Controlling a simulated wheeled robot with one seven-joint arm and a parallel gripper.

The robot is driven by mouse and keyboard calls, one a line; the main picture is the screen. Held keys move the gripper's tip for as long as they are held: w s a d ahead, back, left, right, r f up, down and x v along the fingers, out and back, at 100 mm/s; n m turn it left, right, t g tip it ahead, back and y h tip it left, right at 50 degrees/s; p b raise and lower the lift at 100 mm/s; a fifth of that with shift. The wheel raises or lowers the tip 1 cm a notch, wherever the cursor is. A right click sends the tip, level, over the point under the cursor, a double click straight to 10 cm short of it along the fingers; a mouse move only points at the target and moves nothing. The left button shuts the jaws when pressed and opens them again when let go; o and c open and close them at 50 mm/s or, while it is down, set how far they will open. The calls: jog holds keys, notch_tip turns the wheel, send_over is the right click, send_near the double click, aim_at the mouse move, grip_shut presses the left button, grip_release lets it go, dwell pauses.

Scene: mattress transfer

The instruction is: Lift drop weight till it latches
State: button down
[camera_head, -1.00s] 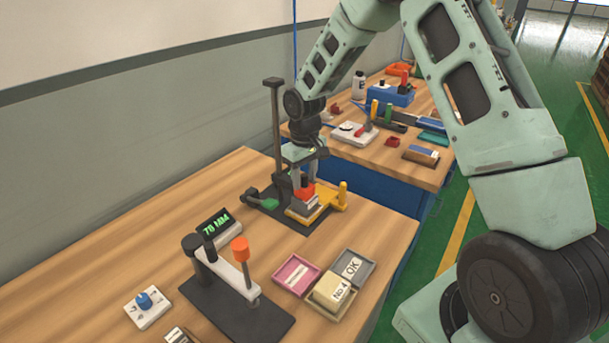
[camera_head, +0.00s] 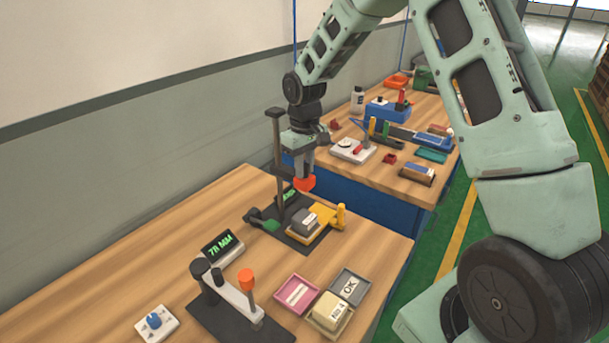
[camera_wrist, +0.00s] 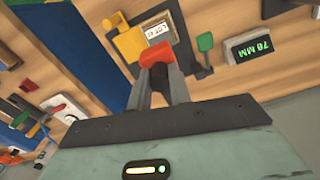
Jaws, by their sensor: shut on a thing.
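The drop weight (camera_head: 305,184) is a red block raised on the dark post (camera_head: 277,150) of the drop stand. My gripper (camera_head: 305,175) is shut on it from above. In the wrist view the red weight (camera_wrist: 156,54) sits between the fingertips. Whether the weight is latched cannot be seen.
A display (camera_head: 221,246) reads about 78 MM. A lever press with an orange knob (camera_head: 246,280) stands in front. Pink (camera_head: 297,292) and grey OK trays (camera_head: 350,287) are at right. A second table (camera_head: 345,174) behind holds many tools.

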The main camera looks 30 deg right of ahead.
notch_tip(320, 180, up, 10)
jog(key=p, duration=0.4)
jog(key=shift+f, duration=0.25)
jog(key=shift+w+r+p, duration=0.2)
jog(key=shift+r+p, duration=0.1)
jog(key=shift+r, duration=0.25)
jog(key=c, duration=1.5)
grip_release()
jog(key=shift+o, duration=1)
jog(key=shift+s, duration=0.15)
jog(key=shift+f, duration=0.1)
notch_tip(320, 180, up, 18)
jog(key=b, duration=0.3)
jog(key=shift+f+b, duration=0.25)
jog(key=shift+b, duration=0.05)
